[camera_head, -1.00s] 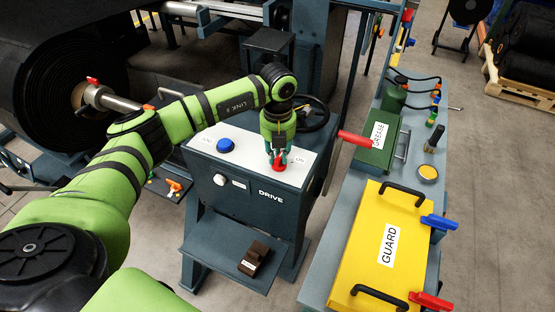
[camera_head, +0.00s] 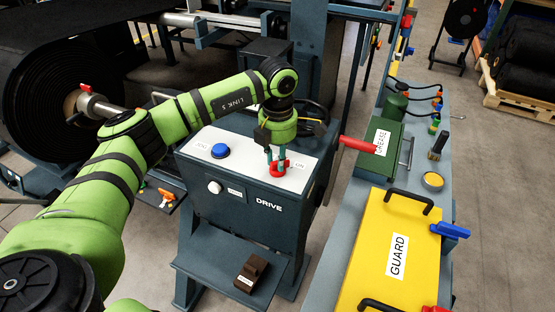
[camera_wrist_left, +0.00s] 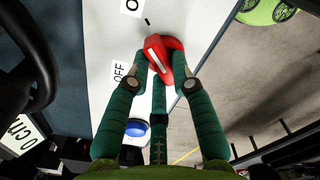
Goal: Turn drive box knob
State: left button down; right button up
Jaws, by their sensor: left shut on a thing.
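The drive box (camera_head: 235,200) has a pale top panel and the word DRIVE on its dark front. A red knob (camera_head: 280,171) sits at the right of that panel. My left gripper (camera_head: 277,158) comes down on it from above and is shut on it. In the left wrist view the red knob (camera_wrist_left: 164,58) shows a white line along its top, and green fingers (camera_wrist_left: 165,78) hold it from its sides. An OFF label lies beside it, and another label is cut off at the top edge. My right gripper is not in view.
A blue button (camera_head: 220,150) is on the same panel, left of the knob. A bench at the right holds a green GREASE box (camera_head: 377,150) and a yellow GUARD cover (camera_head: 385,250). A large black roll stands at the left.

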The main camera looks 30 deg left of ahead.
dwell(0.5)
pick_arm(q)
jog(key=c, duration=1.1)
grip_release()
jog(key=shift+o, duration=0.2)
jog(key=shift+r, duration=0.1)
notch_tip(320, 180, up, 12)
